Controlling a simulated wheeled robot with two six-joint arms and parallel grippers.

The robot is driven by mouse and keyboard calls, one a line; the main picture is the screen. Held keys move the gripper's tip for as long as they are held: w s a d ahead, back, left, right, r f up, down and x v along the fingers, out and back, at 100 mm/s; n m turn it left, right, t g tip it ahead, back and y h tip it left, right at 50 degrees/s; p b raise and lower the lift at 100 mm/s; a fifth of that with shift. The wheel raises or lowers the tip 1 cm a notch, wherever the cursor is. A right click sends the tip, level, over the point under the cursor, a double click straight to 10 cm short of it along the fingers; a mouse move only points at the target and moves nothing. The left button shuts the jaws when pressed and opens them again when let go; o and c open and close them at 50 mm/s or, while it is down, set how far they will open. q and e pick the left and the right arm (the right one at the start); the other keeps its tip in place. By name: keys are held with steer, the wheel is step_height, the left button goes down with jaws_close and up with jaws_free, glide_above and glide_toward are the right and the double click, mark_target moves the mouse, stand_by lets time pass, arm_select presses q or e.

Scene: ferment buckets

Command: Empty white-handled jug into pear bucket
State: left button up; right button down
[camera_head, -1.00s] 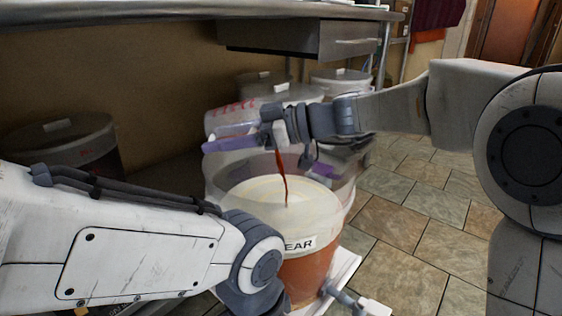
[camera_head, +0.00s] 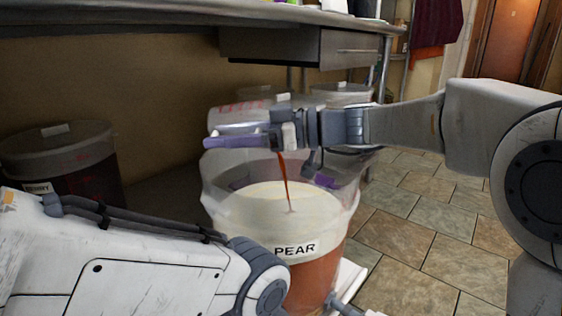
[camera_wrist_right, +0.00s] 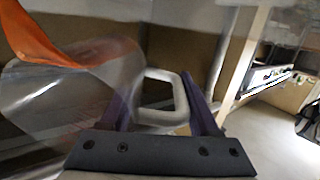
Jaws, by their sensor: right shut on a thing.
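The pear bucket (camera_head: 240,222) stands in the middle of the head view, with a PEAR label, pale contents on top and reddish-brown lower walls. My right gripper (camera_head: 238,138) is above its far rim, shut on the white handle of the clear jug (camera_head: 228,116). The jug is tilted, and a thin reddish-brown stream (camera_head: 286,180) falls from it into the bucket. In the right wrist view the white handle (camera_wrist_right: 160,98) lies between the purple fingers, and orange-red liquid (camera_wrist_right: 50,42) shows at the jug. My left arm crosses the lower left; its fingers are hidden.
Another dark bucket (camera_head: 65,165) with a lid stands at the left by the wall. More lidded buckets (camera_head: 340,92) stand behind. A metal table with a drawer (camera_head: 300,46) is overhead at the back. Tiled floor (camera_head: 430,210) at the right is clear.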

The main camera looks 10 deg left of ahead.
arm_select(q)
steer(key=shift+d+f, duration=0.25)
arm_select(e)
steer(key=shift+d+r+y, duration=0.15)
steer(key=shift+r+y, duration=0.1)
steer(key=shift+y, duration=0.25)
arm_select(q)
steer(key=shift+d, duration=0.3)
arm_select(e)
steer(key=shift+d+r+y, duration=0.2)
steer(key=shift+r+y, duration=0.3)
steer(key=shift+r, duration=0.25)
